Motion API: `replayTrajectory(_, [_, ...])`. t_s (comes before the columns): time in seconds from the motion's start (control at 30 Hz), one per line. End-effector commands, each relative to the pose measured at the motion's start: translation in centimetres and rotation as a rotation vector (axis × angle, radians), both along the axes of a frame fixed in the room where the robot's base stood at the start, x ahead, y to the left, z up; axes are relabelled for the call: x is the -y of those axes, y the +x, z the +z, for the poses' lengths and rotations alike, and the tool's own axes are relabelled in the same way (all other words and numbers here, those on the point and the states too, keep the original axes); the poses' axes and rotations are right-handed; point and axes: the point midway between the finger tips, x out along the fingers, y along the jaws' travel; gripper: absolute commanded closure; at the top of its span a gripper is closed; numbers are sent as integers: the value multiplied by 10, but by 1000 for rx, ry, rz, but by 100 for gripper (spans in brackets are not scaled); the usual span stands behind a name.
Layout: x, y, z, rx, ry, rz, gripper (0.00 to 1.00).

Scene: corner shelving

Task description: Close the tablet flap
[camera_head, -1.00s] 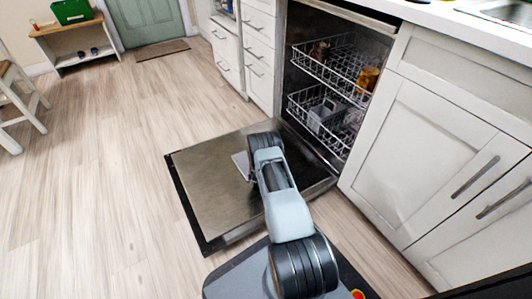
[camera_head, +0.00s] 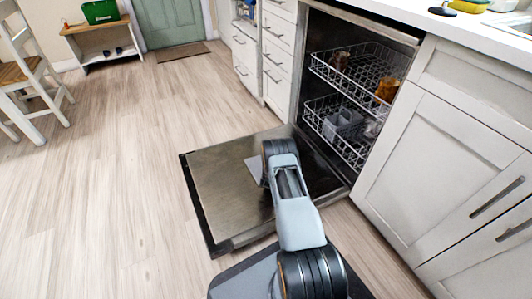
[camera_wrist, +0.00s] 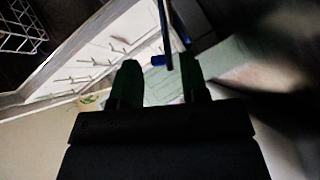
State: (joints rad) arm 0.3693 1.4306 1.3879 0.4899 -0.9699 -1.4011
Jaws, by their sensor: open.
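The dishwasher door (camera_head: 225,200) lies folded down flat, its inner face up. A pale grey patch (camera_head: 254,170) on it, beside my arm, looks like the tablet compartment area. My arm hides part of it. I cannot tell the flap clearly in the head view. In the wrist view, my gripper (camera_wrist: 158,70) has its two dark fingers apart. A thin dark upright piece (camera_wrist: 164,35), possibly the flap seen edge-on, stands beyond and between the fingertips, with a small blue spot (camera_wrist: 157,60) beside it. I cannot tell whether a finger touches it.
The dishwasher's upper rack (camera_head: 360,70) and lower rack (camera_head: 335,125) are in the open cavity at the right. White cabinets (camera_head: 450,160) stand to the right, with drawers (camera_head: 262,60) beyond. The wooden floor (camera_head: 100,190) left of the door is clear. A chair (camera_head: 30,80) stands far left.

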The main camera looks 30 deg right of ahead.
Motion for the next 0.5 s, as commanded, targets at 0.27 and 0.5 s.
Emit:
replayTrajectory(0.27, [16,-2,19,17,309,-4,58])
replayTrajectory(0.5, [-17,-39,47,13,309,-1,58])
